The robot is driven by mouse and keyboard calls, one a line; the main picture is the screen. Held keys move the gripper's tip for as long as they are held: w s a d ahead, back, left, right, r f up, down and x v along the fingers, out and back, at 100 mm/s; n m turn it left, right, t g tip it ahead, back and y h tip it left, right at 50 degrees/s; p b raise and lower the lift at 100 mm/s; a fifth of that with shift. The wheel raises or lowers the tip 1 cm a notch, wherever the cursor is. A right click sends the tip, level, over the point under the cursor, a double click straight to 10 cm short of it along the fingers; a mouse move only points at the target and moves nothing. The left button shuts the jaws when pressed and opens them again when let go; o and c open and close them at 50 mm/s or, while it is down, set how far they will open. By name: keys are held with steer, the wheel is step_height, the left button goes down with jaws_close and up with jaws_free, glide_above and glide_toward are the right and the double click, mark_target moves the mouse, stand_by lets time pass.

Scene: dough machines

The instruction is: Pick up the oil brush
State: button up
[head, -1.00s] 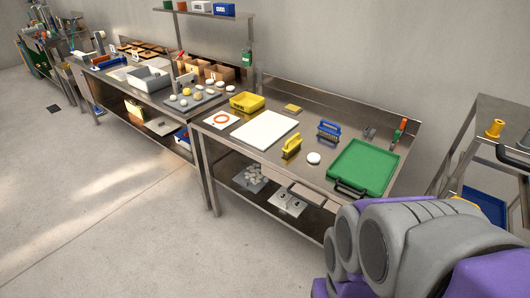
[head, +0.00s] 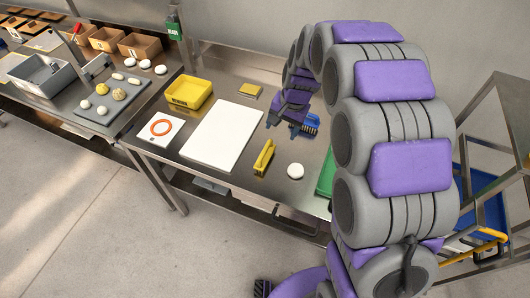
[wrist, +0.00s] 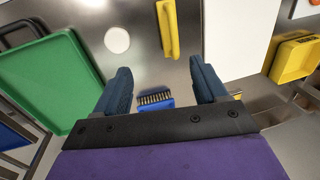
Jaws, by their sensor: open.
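No label marks the oil brush, and two brushes show. In the wrist view the blue brush (wrist: 156,102) shows between my fingers, partly hidden by the gripper's dark body. A yellow brush (head: 264,157) stands near the table's front; it also shows at the top of the wrist view (wrist: 168,28). My gripper (head: 282,123) is open, above the table beside the blue brush. The wrist view shows both fingers apart (wrist: 160,78), with nothing clamped. I cannot tell the height gap.
A white board (head: 222,136), a yellow bin (head: 189,93), a yellow sponge (head: 250,90) and a white round piece (head: 295,170) lie around. A green tray (wrist: 45,80) is at the left of the wrist view. My arm hides the table's right side in the head view.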

steer(key=w, duration=0.2)
steer(key=b, duration=0.1)
glide_above(266, 156)
steer(key=d, duration=0.1)
step_height(266, 156, down, 7)
steer(key=f, duration=0.1)
steer(key=f+b, duration=0.1)
steer(key=f, duration=0.3)
steer(key=shift+s+d+f+b, duration=0.2)
steer(key=shift+d+f+b, duration=0.05)
steer(key=shift+d+b, duration=0.05)
steer(key=f, duration=0.1)
steer(key=a+f+b, duration=0.1)
steer(key=f, duration=0.1)
steer(key=a+f, duration=0.1)
steer(key=f, duration=0.1)
steer(key=shift+w+a+f+b, duration=0.1)
steer(key=shift+f+b, duration=0.1)
steer(key=shift+b, duration=0.2)
steer(key=shift+f, duration=0.1)
steer(key=shift+d, duration=0.35)
steer(key=shift+c, duration=0.8)
steer(key=shift+a, duration=0.3)
steer(key=c, duration=0.7)
steer(key=shift+d, duration=0.25)
steer(key=c, duration=0.3)
